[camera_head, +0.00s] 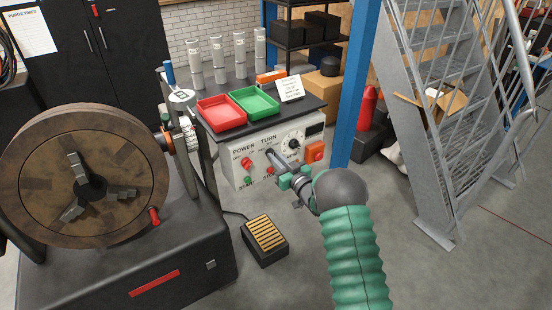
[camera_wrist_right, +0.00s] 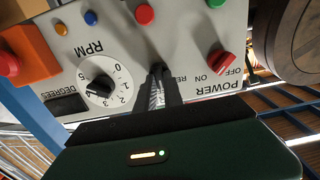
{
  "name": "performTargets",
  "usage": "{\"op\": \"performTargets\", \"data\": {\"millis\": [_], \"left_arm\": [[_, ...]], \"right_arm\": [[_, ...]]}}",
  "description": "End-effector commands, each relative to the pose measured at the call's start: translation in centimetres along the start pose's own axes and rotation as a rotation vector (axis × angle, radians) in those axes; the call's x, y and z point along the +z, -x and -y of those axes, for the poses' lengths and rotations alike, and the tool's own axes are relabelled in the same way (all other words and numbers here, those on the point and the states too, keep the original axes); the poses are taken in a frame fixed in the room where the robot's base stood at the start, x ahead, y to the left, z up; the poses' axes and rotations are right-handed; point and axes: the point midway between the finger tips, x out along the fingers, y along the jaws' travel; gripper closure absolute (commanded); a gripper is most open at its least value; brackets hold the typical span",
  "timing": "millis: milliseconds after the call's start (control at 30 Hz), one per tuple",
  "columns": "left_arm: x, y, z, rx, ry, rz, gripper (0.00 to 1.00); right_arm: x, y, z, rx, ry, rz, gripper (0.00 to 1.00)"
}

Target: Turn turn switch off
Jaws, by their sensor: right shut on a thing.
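The control box (camera_head: 235,160) has a light front panel with "POWER" and "TURN" labels. My right gripper (camera_head: 273,158) reaches the panel just below the "TURN" label. In the right wrist view its narrow fingers (camera_wrist_right: 157,82) are shut on the turn switch (camera_wrist_right: 156,69), a small dark knob mostly hidden between them. The switch's exact angle cannot be told. The red power switch (camera_wrist_right: 218,64) is beside it, near its "OFF" and "ON" marks, and also shows in the head view (camera_head: 247,163). My left gripper is not in view.
The RPM dial (camera_wrist_right: 99,86) and an orange box with a red button (camera_head: 315,151) sit close to the gripper. Red (camera_head: 221,113) and green (camera_head: 254,102) trays rest on top. A large round chuck (camera_head: 85,175) stands left; a foot pedal (camera_head: 265,238) lies below.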

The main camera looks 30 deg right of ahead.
Motion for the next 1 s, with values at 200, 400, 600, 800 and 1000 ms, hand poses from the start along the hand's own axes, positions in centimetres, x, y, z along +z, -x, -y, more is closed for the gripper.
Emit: {"op": "performTargets", "data": {"millis": [200, 400, 600, 800, 1000], "left_arm": [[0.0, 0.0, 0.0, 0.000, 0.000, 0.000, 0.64], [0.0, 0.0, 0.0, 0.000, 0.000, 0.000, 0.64], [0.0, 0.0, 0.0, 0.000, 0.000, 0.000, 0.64], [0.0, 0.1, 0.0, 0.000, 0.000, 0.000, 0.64], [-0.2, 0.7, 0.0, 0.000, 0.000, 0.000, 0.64]], "right_arm": [[0.3, 0.1, -0.1, 0.001, -0.001, 0.006, 1.00], [0.2, 0.1, -0.1, 0.001, 0.000, 0.004, 0.71], [0.1, 0.1, -0.1, 0.001, 0.001, 0.002, 0.66], [0.0, 0.5, -0.1, 0.001, 0.001, 0.002, 0.66], [-0.1, 4.7, -0.2, 0.005, -0.001, 0.005, 0.66]]}}
